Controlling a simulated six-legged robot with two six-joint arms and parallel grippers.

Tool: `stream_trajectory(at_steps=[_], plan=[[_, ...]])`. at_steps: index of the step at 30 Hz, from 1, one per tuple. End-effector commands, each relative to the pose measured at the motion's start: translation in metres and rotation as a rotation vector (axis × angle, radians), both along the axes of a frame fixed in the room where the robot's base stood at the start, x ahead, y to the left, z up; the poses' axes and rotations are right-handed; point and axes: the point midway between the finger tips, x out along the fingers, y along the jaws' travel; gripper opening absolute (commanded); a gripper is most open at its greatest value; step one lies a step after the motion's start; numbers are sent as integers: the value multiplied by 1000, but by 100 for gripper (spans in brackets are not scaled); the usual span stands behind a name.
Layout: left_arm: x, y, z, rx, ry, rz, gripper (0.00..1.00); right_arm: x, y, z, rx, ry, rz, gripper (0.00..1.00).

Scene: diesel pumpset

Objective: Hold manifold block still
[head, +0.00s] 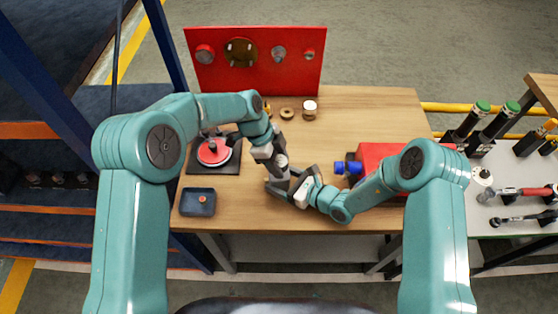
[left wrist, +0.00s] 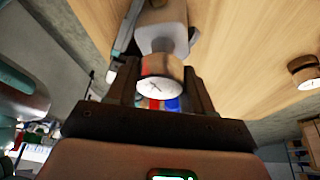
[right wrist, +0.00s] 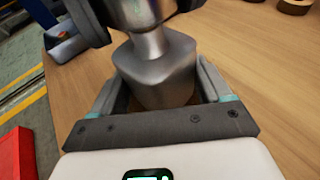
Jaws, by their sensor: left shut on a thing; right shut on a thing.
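The manifold block is a grey metal block (right wrist: 158,72) with a narrower neck, standing on the wooden table. My right gripper (head: 287,188) is shut on its lower body, one finger on each side in the right wrist view. My left gripper (head: 277,160) is just above, shut on a brass-coloured gauge (left wrist: 160,78) with a white dial face. In the head view the block is mostly hidden between the two grippers.
A second white-faced gauge (head: 310,106) and a brass ring (head: 287,114) stand at the table's back. A blue tray (head: 197,202) lies front left, and a red pad-like part (head: 214,152) sits on a dark mat.

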Motion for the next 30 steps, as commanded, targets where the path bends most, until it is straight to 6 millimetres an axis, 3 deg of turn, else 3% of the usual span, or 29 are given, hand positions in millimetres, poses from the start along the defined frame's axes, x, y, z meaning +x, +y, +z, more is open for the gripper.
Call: stream_trajectory(at_steps=[5, 6, 7, 17, 30], plan=[[-2, 0, -3, 4, 6, -3, 0, 0, 1, 0, 0, -2, 3, 25], [-2, 0, -3, 4, 6, -2, 64, 0, 1, 0, 0, -2, 3, 25], [-2, 0, -3, 4, 6, -2, 72, 0, 1, 0, 0, -2, 3, 25], [-2, 0, -1, 3, 3, 43, 72, 0, 0, 0, 0, -2, 1, 25], [-1, 0, 0, 0, 2, 723, 72, 0, 0, 0, -1, -1, -1, 25]])
